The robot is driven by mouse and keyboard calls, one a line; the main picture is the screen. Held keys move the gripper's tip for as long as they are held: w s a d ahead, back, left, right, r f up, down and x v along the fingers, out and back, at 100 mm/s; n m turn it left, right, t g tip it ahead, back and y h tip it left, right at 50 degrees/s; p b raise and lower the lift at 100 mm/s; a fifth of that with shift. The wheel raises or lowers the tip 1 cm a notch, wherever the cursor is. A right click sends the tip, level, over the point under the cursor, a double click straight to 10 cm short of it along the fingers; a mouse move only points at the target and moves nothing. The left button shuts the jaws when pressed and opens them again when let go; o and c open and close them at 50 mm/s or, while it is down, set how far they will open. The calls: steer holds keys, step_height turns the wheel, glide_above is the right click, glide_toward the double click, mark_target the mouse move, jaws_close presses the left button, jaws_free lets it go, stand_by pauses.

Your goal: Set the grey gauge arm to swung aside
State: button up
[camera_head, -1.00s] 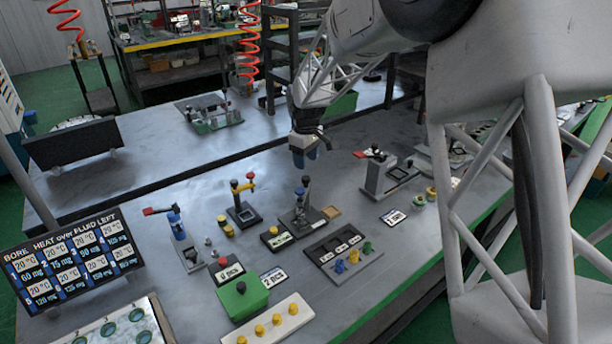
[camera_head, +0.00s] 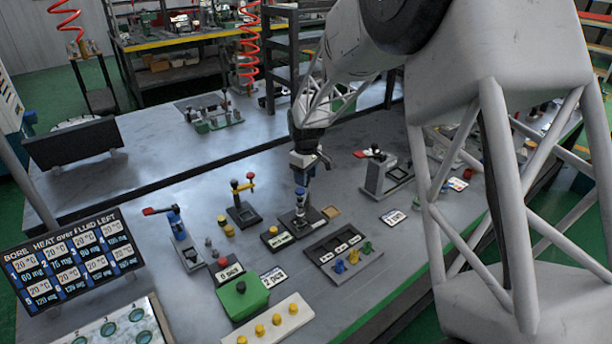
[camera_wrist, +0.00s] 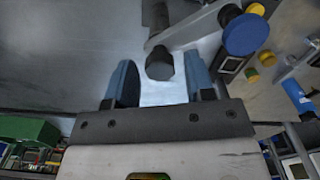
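The grey gauge arm (camera_wrist: 196,29) shows in the wrist view. It runs from a blue round cap (camera_wrist: 246,34) at upper right down-left to a dark knob (camera_wrist: 160,64). My gripper (camera_wrist: 163,88) is open, with a blue finger on each side. The knob appears just ahead of the gap between the fingertips; I cannot tell whether it is between them in depth. In the head view my gripper (camera_head: 303,176) is right above the middle valve block (camera_head: 299,222) and hides much of its top, so the arm's angle is unclear there.
A post with a yellow lever (camera_head: 243,187) and a blue post with a red handle (camera_head: 172,217) stand to the left. A grey bracket with a red handle (camera_head: 375,178) stands to the right. A green box (camera_head: 243,298) and a dark labelled tray (camera_head: 324,256) lie in front.

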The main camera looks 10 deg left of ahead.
jaws_close()
steer(key=shift+m, duration=0.4)
steer(key=m, duration=0.6)
steer(key=shift+m, duration=0.4)
steer(key=m, duration=0.4)
steer(key=shift+m, duration=2.2)
